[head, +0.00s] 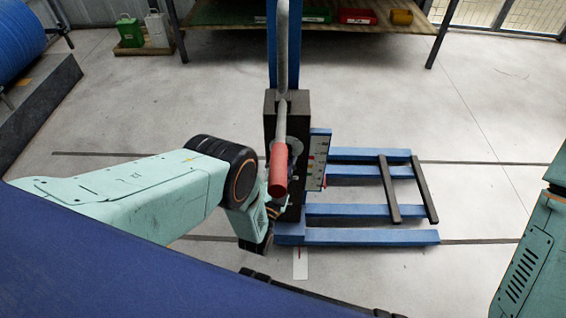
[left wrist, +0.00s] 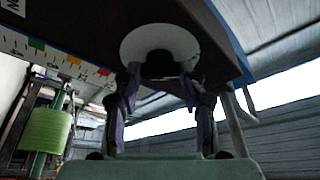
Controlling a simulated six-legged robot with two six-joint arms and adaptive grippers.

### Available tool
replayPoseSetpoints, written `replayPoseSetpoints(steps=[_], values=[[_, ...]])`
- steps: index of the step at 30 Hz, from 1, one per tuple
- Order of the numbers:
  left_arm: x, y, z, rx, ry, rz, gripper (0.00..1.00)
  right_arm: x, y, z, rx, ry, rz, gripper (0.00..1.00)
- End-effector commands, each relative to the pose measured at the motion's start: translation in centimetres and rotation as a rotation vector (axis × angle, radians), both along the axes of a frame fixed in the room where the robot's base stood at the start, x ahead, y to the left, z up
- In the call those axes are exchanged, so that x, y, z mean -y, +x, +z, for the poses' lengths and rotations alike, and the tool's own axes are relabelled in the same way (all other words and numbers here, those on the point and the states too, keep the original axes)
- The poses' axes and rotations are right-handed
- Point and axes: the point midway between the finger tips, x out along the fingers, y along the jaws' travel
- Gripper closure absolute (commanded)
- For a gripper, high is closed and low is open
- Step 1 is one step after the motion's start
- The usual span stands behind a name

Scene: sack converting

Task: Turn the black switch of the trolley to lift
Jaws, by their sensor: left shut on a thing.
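The trolley has a blue mast, a dark box (head: 270,105) and a lever with a red grip (head: 279,172). Its black switch (left wrist: 160,62) sits on a white round plate (left wrist: 135,45) on the box, seen from below in the left wrist view. My left gripper (left wrist: 159,82) has one finger on each side of the switch and is shut on it. In the head view this gripper is partly hidden behind the red grip, low beside the box, and the switch cannot be made out. My right gripper is out of view; only part of my right arm shows at the right edge.
A scale plate with coloured marks (head: 319,158) stands on the box's right side. The trolley's blue base (head: 360,236) with two dark bars (head: 388,190) reaches right over open floor. A table (head: 227,13) with coloured bins is behind. A green roll (left wrist: 45,130) shows at left.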

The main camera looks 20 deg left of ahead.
Motion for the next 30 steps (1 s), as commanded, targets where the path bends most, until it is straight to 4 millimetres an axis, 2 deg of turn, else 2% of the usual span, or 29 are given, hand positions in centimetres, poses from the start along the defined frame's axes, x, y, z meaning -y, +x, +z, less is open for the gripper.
replayPoseSetpoints(steps=[18, 19, 26, 30], values=[[0.2, 0.03, 0.04, 0.011, -0.038, -0.004, 0.9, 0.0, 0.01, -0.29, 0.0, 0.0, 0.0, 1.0], [0.2, 0.03, 0.04, 0.011, -0.038, -0.004, 0.57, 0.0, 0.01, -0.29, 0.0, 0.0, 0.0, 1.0], [0.11, 0.03, 0.02, 0.01, -0.037, -0.002, 0.37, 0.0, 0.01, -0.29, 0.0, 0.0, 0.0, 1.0], [0.07, 0.03, 0.02, 0.011, -0.036, -0.001, 0.36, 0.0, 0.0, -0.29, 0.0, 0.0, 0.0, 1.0]])
